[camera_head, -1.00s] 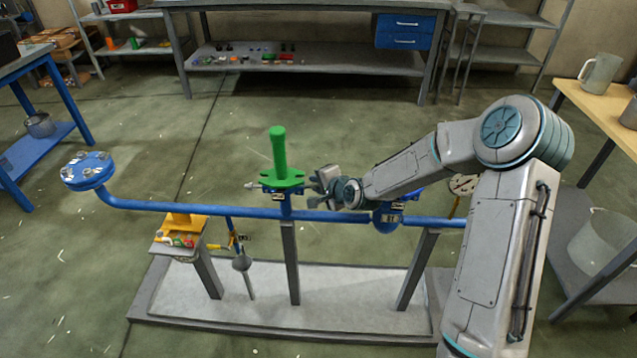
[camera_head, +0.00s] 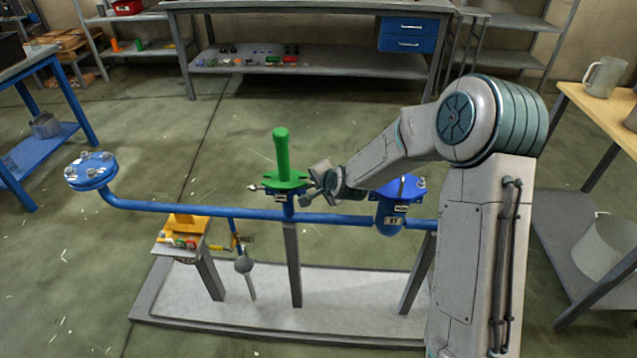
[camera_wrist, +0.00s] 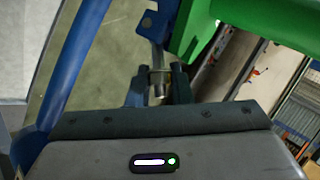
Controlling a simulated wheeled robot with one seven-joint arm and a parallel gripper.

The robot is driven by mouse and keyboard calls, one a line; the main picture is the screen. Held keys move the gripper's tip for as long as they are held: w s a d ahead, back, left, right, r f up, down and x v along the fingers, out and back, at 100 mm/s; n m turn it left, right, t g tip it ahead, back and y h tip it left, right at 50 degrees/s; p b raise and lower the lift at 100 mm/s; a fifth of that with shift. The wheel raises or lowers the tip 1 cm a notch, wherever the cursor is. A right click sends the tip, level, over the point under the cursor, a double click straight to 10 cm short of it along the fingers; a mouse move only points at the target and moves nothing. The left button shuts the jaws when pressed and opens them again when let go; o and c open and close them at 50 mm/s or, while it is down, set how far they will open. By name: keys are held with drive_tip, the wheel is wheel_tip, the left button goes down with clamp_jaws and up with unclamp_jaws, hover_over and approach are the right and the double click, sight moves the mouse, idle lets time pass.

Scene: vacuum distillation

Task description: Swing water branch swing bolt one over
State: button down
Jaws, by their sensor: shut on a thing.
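The green cap with its upright handle (camera_head: 282,158) sits on a short blue branch (camera_head: 289,211) that rises from the blue pipe. One swing bolt (camera_head: 256,187) sticks out to the left of the cap. My gripper (camera_head: 309,184) is at the right side of the cap, and hides most of that side. In the wrist view my gripper (camera_wrist: 159,74) is shut on a swing bolt (camera_wrist: 159,86), a small metal rod and nut between the fingers. The green cap (camera_wrist: 262,22) is just beyond to the right, and a blue lug (camera_wrist: 150,22) is above the fingers.
A blue vessel with a lid (camera_head: 392,206) stands on the pipe right of my gripper, under my arm. A bolted blue flange (camera_head: 91,171) ends the pipe at left. Open floor lies behind the pipe.

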drive_tip(key=c, duration=1.5)
unclamp_jaws()
drive_tip(key=shift+c, duration=0.2)
drive_tip(key=shift+d+f+y, duration=0.1)
drive_tip(key=shift+f+y, duration=0.05)
drive_tip(key=shift+y, duration=0.15)
